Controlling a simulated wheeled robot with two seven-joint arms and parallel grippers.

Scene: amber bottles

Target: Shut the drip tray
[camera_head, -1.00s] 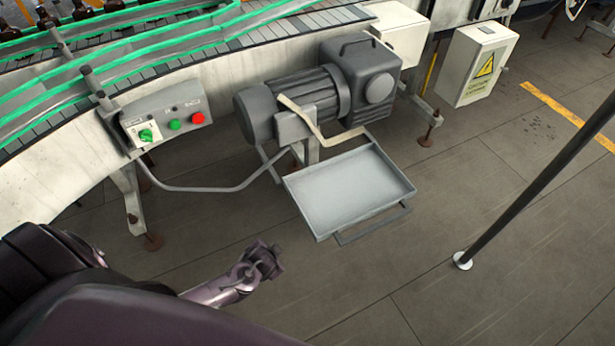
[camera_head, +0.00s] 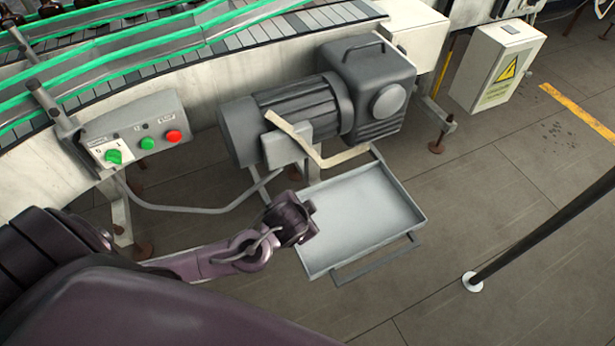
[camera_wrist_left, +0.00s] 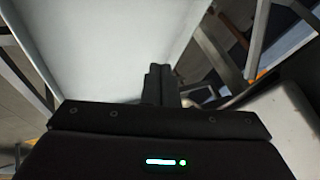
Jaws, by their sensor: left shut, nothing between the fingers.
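The drip tray (camera_head: 360,215) is a shallow light-grey pan below the motor, pulled out, with a bar handle (camera_head: 376,259) along its front edge. My left gripper (camera_head: 309,220) is shut and empty at the tray's left side, overlapping its left rim in the head view; whether it touches cannot be told there. In the left wrist view the shut fingers (camera_wrist_left: 158,82) show in front of the pale tray (camera_wrist_left: 105,45). My right gripper is not in view.
The grey motor and gearbox (camera_head: 320,105) sit behind the tray. A control box (camera_head: 135,130) with green and red buttons is on the conveyor side at left. A dark post (camera_head: 540,235) stands on the floor at right. The floor before the tray is clear.

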